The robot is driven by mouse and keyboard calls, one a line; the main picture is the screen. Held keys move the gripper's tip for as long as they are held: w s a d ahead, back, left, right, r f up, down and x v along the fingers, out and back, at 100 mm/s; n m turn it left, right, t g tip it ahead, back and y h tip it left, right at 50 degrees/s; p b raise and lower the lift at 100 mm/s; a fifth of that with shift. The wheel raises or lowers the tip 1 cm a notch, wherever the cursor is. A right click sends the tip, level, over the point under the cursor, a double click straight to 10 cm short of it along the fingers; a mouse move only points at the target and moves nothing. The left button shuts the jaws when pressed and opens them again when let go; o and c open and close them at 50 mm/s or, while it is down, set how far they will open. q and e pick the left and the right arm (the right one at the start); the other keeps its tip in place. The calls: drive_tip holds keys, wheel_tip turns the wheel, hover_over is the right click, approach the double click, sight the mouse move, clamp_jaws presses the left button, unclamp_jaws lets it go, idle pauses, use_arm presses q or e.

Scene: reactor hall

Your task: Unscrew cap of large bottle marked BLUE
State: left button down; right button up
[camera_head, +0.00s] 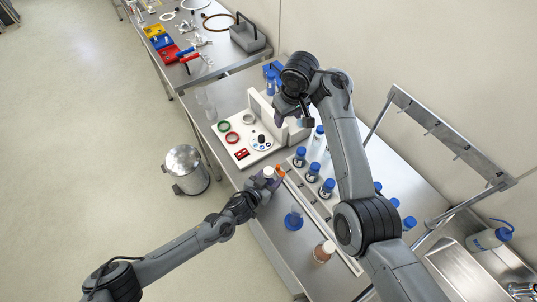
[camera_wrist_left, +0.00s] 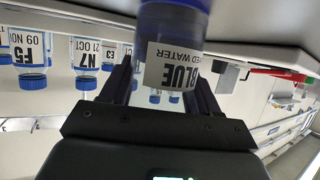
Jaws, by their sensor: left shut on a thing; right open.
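The large bottle marked BLUE (camera_wrist_left: 175,65) is between the fingers of my left gripper (camera_wrist_left: 165,85). In this upside-down left wrist view, its dark blue lower part is at the top and its cap is hidden. In the head view, my left gripper (camera_head: 262,184) is shut on it at the near edge of the table, and its pale cap (camera_head: 268,172) shows from above. My right gripper (camera_head: 293,112) is open, pointing down above the white apparatus, well apart from the bottle. Its fingertips are partly hard to make out.
Blue-capped bottles (camera_head: 312,172) stand in a row right of the held bottle. A white apparatus (camera_head: 240,150) is behind. An orange item (camera_head: 281,170) is close to my left gripper. A metal bin (camera_head: 186,165) stands on the floor.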

drive_tip(key=r+m, duration=0.1)
drive_tip(key=m, duration=0.2)
drive_tip(key=m+g, duration=0.2)
drive_tip(key=m, duration=0.8)
hover_over(269, 171)
drive_tip(key=shift+h, duration=0.3)
wheel_tip(269, 171, down, 10)
drive_tip(key=shift+w+r, duration=0.1)
drive_tip(key=shift+w, duration=0.05)
drive_tip(key=shift+f, duration=3.7)
clamp_jaws()
drive_tip(key=n, duration=0.7)
